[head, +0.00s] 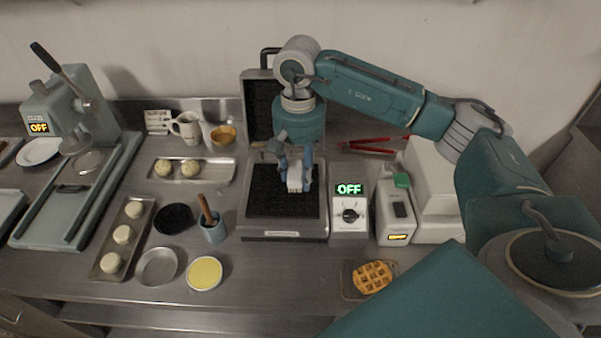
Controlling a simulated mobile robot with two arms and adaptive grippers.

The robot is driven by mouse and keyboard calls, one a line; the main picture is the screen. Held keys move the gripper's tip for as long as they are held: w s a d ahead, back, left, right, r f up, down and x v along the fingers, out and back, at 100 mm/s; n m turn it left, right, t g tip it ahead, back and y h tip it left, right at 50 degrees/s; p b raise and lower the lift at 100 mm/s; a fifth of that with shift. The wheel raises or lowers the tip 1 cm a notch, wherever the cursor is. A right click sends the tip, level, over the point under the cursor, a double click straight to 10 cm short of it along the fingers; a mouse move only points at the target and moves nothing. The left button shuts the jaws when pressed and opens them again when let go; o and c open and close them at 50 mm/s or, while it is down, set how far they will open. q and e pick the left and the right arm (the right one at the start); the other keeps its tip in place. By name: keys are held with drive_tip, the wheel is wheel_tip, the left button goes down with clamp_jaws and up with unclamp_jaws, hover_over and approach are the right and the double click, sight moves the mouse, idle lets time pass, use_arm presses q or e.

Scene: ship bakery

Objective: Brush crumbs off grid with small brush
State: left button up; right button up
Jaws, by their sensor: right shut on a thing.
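The grid is the dark lower plate (262,195) of an open waffle iron in the middle of the counter. Its lid (257,105) stands up at the back. My right gripper (298,182) points down over the right part of the plate. It is shut on a small whitish thing, likely the small brush (295,181); its lower end is at or just above the plate, and I cannot tell if it touches. Crumbs are too small to make out. My left gripper is not in view.
A control box (350,213) reading OFF stands right of the iron. A waffle (374,277) lies on a small rack at the front. Red tongs (372,145) lie behind. Left are a cup with a wooden handle (213,228), a yellow bowl (205,273) and a dough tray (107,260).

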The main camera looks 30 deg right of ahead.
drive_tip(key=r, duration=0.1)
drive_tip(key=r+p, duration=0.1)
drive_tip(key=r, duration=0.1)
drive_tip(key=shift+s+a, duration=0.15)
drive_tip(key=shift+s, duration=0.05)
drive_tip(key=shift+r, duration=0.3)
drive_tip(key=shift+w+r+p, duration=0.1)
drive_tip(key=shift+p, duration=0.25)
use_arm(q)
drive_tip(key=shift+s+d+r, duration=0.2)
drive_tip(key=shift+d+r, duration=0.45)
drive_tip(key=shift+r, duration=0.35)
